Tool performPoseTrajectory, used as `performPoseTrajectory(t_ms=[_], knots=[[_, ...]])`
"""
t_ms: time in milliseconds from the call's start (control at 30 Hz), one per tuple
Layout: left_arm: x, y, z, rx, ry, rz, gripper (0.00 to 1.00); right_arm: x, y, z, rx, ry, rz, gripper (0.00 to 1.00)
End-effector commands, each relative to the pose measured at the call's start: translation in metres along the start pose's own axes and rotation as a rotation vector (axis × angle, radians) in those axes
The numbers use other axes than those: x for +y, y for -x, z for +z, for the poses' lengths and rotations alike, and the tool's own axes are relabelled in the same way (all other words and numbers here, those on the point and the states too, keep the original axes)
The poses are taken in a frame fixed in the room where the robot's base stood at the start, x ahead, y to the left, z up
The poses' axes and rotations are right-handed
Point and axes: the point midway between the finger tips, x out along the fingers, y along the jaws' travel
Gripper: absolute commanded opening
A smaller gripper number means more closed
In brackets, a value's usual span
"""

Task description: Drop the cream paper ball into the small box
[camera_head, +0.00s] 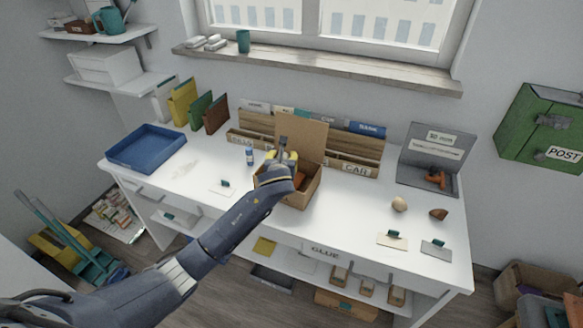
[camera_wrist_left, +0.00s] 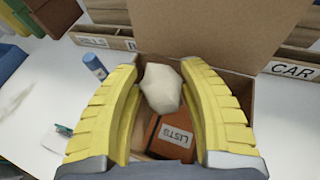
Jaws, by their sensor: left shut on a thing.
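The cream paper ball (camera_wrist_left: 162,88) is crumpled and sits between the two yellow fingers of my left gripper (camera_wrist_left: 160,80), which is shut on it. In the head view my left gripper (camera_head: 282,158) is over the small open cardboard box (camera_head: 306,192), whose tall back flap (camera_head: 303,137) stands up. The wrist view shows the ball above the box opening, in front of the flap (camera_wrist_left: 210,35). A red-brown item labelled LISTS (camera_wrist_left: 174,135) lies inside the box. The fingers and ball hide part of the box's inside. My right gripper is not in view.
A small blue bottle (camera_head: 249,156) stands left of the box. A wooden sorter (camera_head: 355,165) is behind it. A blue tray (camera_head: 146,147) sits at the left, a grey open case (camera_head: 436,150) at the right.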

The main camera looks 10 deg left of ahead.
Motion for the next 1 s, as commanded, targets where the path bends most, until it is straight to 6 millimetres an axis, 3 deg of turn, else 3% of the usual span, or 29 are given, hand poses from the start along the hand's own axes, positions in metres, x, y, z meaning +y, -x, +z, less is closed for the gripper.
performPoseTrajectory(t_ms=[300,767,800,1000], knots=[[0.000,-0.009,-0.023,0.001,0.000,0.000,0.28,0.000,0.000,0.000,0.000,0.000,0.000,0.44],[0.000,-0.012,-0.029,0.000,0.000,-0.001,0.28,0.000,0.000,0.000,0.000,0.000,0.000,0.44],[0.000,-0.012,-0.029,0.000,0.000,-0.001,0.45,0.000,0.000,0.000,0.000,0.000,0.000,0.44],[0.000,-0.012,-0.029,0.000,0.000,-0.001,0.69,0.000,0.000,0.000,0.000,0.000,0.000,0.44]])
